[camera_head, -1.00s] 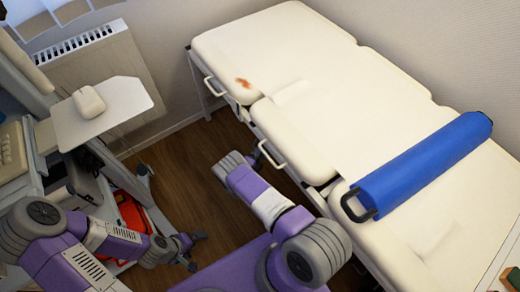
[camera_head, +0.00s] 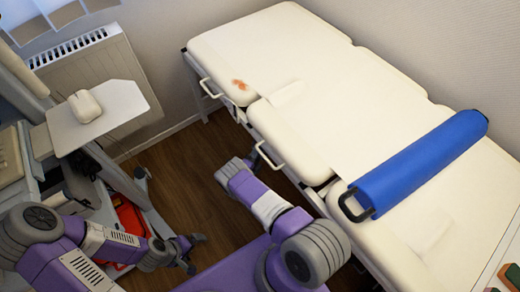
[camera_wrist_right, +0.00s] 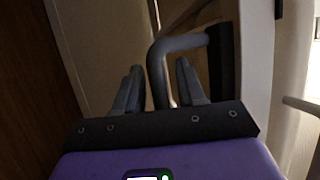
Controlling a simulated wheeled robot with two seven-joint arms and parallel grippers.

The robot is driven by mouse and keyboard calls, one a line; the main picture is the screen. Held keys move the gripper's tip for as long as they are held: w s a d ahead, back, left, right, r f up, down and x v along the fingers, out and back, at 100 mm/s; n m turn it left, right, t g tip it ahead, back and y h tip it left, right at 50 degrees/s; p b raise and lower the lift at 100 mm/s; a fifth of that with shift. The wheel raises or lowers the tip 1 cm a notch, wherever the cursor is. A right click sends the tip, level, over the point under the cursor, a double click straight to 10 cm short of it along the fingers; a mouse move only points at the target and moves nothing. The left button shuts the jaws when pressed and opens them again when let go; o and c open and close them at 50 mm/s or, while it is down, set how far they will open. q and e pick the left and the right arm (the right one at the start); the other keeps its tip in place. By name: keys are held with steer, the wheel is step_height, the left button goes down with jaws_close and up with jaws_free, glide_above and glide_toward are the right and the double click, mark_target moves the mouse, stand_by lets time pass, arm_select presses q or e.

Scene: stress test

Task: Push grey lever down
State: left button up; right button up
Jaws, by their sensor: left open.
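A grey lever (camera_wrist_right: 168,62), a bent tube, shows in the right wrist view. Its lower end lies between the fingers of my right gripper (camera_wrist_right: 159,90), which stand apart on both sides of it. I cannot tell whether they touch it. My left gripper (camera_head: 194,254) is open and empty above the floor at the lower left, away from the couch.
A cream treatment couch (camera_head: 325,100) with white side handles (camera_head: 270,158) and a red stain fills the right. A blue roll (camera_head: 415,165) lies on it. Wooden floor (camera_head: 180,185) is clear between.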

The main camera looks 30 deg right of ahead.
steer(key=p+v, duration=0.1)
steer(key=v, duration=0.6)
steer(key=shift+a, duration=0.2)
steer(key=shift+s, duration=0.15)
